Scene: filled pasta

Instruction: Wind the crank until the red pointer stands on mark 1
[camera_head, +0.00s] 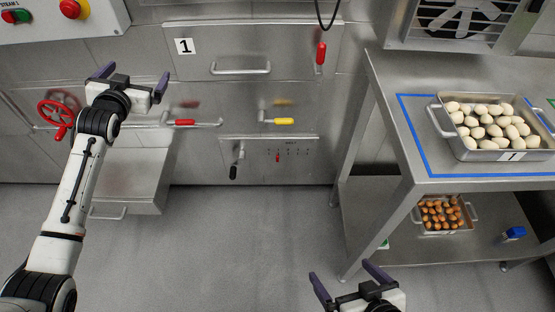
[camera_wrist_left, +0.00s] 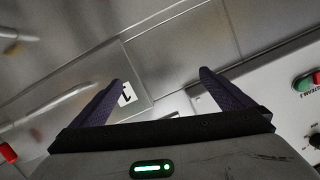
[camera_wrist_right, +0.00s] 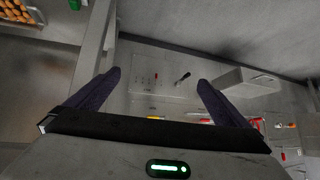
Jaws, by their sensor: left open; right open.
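The crank (camera_head: 237,158) with a black handle is on a low steel panel (camera_head: 305,165) in the wall, its handle hanging down. The red pointer (camera_head: 277,157) is to its right, by a row of small marks too small to read. In the right wrist view the crank (camera_wrist_right: 183,78) and red pointer (camera_wrist_right: 156,76) show between the fingers. My left gripper (camera_head: 133,80) is open and empty, raised up and left of the crank. My right gripper (camera_head: 346,278) is open and empty at the bottom of the head view, well away from the crank.
A red handwheel (camera_head: 59,113), a red lever (camera_head: 184,122) and a yellow lever (camera_head: 284,121) are on the wall. A steel box (camera_head: 125,185) juts out at left. At right, a steel table (camera_head: 390,85) holds a tray (camera_head: 470,155) of pale pieces. The middle floor is clear.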

